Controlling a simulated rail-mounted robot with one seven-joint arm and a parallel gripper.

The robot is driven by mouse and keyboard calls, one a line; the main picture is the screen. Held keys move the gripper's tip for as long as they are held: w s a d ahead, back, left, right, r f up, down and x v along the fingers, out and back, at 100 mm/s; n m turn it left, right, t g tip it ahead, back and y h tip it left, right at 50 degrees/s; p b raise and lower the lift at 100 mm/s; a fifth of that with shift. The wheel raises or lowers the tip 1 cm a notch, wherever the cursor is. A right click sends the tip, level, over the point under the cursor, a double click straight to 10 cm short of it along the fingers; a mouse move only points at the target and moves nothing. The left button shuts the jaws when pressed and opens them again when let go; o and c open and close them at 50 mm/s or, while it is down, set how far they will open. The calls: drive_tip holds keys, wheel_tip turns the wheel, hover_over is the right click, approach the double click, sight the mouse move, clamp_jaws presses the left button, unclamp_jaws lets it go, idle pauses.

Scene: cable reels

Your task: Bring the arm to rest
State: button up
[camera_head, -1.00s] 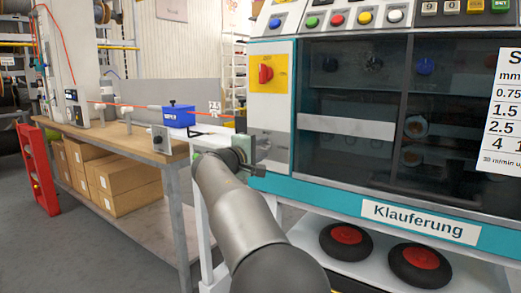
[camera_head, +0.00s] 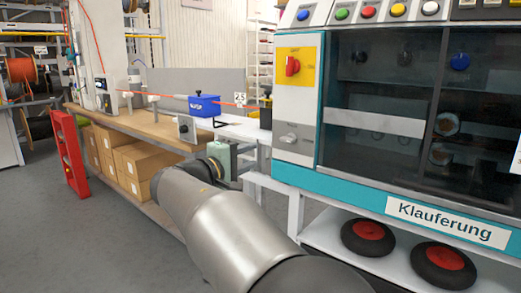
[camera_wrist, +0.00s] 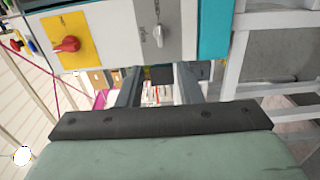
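My gripper (camera_head: 224,158) shows at the end of my grey arm in the head view, left of the machine and in front of the workbench. My arm partly hides it there. In the wrist view my gripper (camera_wrist: 159,76) has its two dark fingers apart, with background showing between them. I see nothing held. The machine's red knob on a yellow plate (camera_wrist: 66,45) and a grey switch (camera_wrist: 158,35) appear beyond the fingers.
The teal-framed machine (camera_head: 345,187) labelled Klauferung fills the right. A wooden workbench (camera_head: 140,124) with a blue device (camera_head: 204,105) stands behind my gripper. Cardboard boxes (camera_head: 148,168) lie below it, and a red ladder-like stand (camera_head: 68,155) is left. Grey floor is free at front left.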

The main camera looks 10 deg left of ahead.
drive_tip(key=shift+s+a, duration=0.3)
drive_tip(key=shift+s, duration=0.2)
drive_tip(key=s+d+m+g+y+p, duration=0.1)
drive_tip(key=s+d+m+g+p, duration=0.15)
drive_tip(key=d+g+p, duration=0.6)
drive_tip(key=s+d+m+g+p, duration=0.1)
drive_tip(key=s+d+p, duration=0.4)
drive_tip(key=d, duration=0.9)
drive_tip(key=s+d+m+g+y+p, duration=0.2)
drive_tip(key=s+m+y+p, duration=0.2)
drive_tip(key=s+p, duration=0.4)
drive_tip(key=s+d+m+g+y+p, duration=0.3)
drive_tip(key=s+p, duration=0.6)
drive_tip(key=s, duration=0.7)
drive_tip(key=shift+d+r+m+g+y, duration=0.35)
drive_tip(key=shift+m+y, duration=0.1)
drive_tip(key=shift+y, duration=0.15)
